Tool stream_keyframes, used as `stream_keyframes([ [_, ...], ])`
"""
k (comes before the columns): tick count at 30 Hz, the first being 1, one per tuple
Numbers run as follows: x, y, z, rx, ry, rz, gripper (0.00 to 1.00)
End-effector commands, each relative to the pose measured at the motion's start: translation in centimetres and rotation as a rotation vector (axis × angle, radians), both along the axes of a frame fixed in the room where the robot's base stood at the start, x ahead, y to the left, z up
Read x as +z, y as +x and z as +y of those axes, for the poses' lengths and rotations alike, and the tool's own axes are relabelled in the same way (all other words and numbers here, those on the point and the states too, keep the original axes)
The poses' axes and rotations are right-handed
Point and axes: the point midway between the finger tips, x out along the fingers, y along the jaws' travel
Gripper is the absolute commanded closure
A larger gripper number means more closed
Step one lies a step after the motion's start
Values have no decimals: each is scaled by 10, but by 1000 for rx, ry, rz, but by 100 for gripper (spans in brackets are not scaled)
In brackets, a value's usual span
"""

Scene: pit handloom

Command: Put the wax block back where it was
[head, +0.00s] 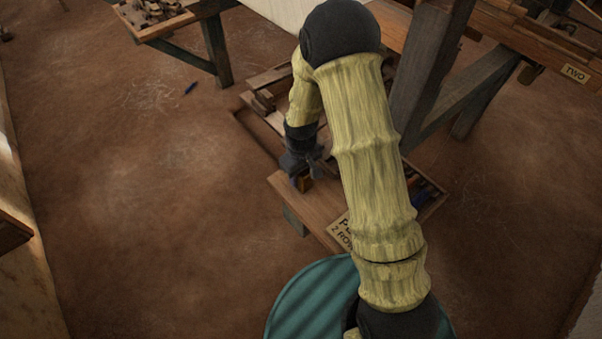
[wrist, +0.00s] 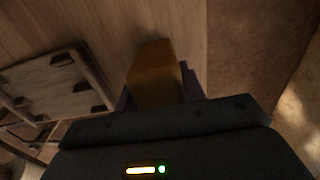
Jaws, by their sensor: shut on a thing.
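The wax block (wrist: 156,72) is a small amber-brown block. In the wrist view it stands out beyond the dark gripper body, between the fingers. My gripper (head: 304,183) is shut on the wax block, which shows small and dark in the head view (head: 305,184). The gripper is over the left part of a low wooden bench (head: 285,193). Bare planks of the bench (wrist: 110,25) lie behind the block in the wrist view. I cannot tell whether the block touches the bench.
A wooden tray (wrist: 48,85) with dark pieces lies left in the wrist view. A compartment with dark and blue items (head: 428,192) is at the bench's right. Loom posts (head: 425,75) stand behind.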

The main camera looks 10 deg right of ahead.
Motion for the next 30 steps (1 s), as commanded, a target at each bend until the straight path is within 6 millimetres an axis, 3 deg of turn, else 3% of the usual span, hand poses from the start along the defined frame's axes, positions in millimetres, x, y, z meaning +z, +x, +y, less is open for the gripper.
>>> stream_keyframes([
  [1, -2, 0, 0, 0, 0, 0, 91],
  [2, -2, 0, 0, 0, 0, 0, 58],
  [5, -2, 0, 0, 0, 0, 0, 39],
  [14, -1, 0, 0, 0, 0, 0, 38],
  [19, 10, 1, 0, 0, 0, -2, 38],
  [30, 79, 1, 0, -1, 2, -5, 38],
])
